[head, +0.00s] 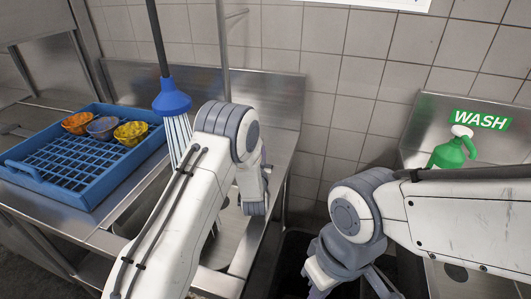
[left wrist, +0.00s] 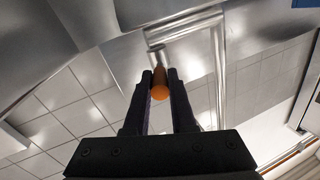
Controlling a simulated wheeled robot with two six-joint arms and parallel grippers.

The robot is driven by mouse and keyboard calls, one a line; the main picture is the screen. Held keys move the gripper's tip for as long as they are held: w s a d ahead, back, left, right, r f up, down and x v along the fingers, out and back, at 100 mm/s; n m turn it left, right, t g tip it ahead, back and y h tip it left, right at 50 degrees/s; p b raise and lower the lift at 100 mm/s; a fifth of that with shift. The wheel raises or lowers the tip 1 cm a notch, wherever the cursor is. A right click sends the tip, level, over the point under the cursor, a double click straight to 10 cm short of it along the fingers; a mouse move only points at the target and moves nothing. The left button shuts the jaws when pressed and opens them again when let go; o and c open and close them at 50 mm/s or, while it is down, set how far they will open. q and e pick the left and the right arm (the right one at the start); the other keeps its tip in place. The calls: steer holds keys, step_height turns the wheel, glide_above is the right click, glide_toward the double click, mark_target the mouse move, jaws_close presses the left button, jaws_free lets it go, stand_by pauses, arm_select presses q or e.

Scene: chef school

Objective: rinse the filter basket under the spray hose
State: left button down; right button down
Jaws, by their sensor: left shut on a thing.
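The spray hose hangs at the left of the head view, with a blue nozzle (head: 172,100) and pale streaks of water below it, partly behind my left arm. My left gripper (left wrist: 160,82) is shut on a slim orange-brown piece with a rounded end, which looks like the handle of the filter basket (left wrist: 160,91). The rest of the basket is not clear against the shiny metal. In the head view my left gripper is mostly hidden by its own arm, over the sink. My right gripper (head: 350,284) is low in the picture, cut off by the bottom edge, its opening unclear.
A blue rack (head: 60,190) with several small bowls (head: 131,132) stands on the steel counter at the left. A steel sink (head: 222,245) lies under my left arm. A thin metal pole (head: 223,50) rises behind.

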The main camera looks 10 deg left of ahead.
arm_select(q)
steer(key=c, duration=0.8)
jaws_free()
steer(key=shift+o, duration=0.2)
steer(key=shift+r, duration=0.1)
steer(key=r, duration=0.3)
steer(key=r+b, duration=0.1)
steer(key=shift+s+d+r, duration=0.1)
steer(key=shift+d+r, duration=0.15)
steer(key=shift+d, duration=0.05)
steer(key=s+d+r+b, duration=0.1)
steer(key=s+d+r, duration=0.3)
steer(key=d, duration=0.6)
step_height(320, 180, up, 2)
steer(key=shift+s+r+b, duration=0.2)
steer(key=shift+b, duration=0.1)
steer(key=shift+d, duration=0.1)
steer(key=shift+c, duration=0.3)
